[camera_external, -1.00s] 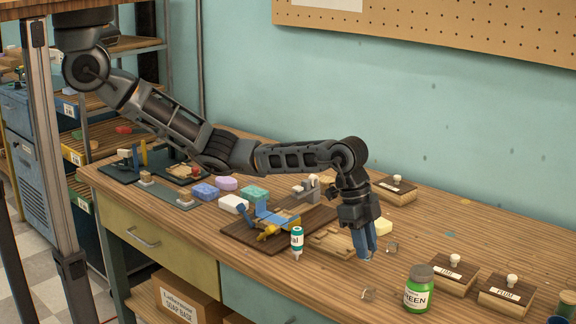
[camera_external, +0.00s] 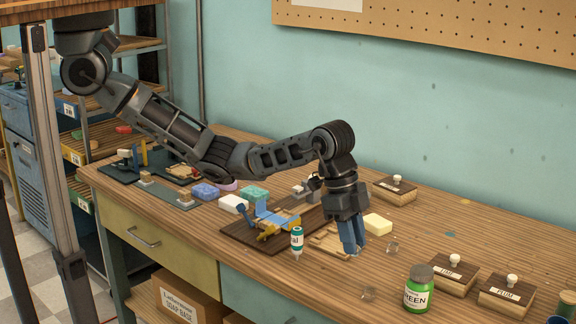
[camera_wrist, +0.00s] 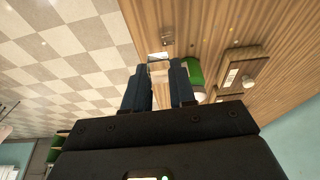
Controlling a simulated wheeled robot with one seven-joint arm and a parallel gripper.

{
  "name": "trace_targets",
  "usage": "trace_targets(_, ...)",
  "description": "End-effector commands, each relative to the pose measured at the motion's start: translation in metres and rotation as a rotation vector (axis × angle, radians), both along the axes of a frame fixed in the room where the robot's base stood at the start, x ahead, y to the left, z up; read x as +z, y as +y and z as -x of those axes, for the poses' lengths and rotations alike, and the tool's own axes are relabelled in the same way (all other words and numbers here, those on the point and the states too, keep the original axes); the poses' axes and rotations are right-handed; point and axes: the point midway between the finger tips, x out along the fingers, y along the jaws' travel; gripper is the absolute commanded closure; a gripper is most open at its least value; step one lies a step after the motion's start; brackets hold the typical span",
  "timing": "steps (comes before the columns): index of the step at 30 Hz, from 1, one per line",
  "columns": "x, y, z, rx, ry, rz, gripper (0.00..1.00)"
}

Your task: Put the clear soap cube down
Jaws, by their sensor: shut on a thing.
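My gripper (camera_external: 352,248) points down over the right end of a small wooden tray (camera_external: 324,243). In the wrist view, my gripper (camera_wrist: 158,82) is shut on a clear soap cube (camera_wrist: 158,67) between its two dark blue fingers. The held cube is hidden or too small to make out in the external view, and its height above the wood cannot be told. Two other clear cubes sit on the bench: one just right of the fingers (camera_external: 392,248), one nearer the front edge (camera_external: 368,294).
A pale yellow soap (camera_external: 377,223) lies close behind the gripper. A teal-labelled bottle (camera_external: 297,242) stands to the left. A green jar (camera_external: 418,290) and wooden stamps labelled LIME (camera_external: 448,279) and PLUM (camera_external: 505,296) are at right.

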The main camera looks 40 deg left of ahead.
Motion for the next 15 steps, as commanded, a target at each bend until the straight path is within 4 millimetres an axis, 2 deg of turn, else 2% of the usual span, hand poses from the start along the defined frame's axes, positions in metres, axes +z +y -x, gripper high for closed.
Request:
trace_targets(5, 0.003, 0.038, -0.062, 0.156, 0.003, 0.010, 1.00)
trace_targets(8, 0.004, 0.069, -0.101, 0.267, 0.003, 0.016, 1.00)
trace_targets(15, 0.005, 0.155, -0.184, 0.540, 0.001, 0.024, 1.00)
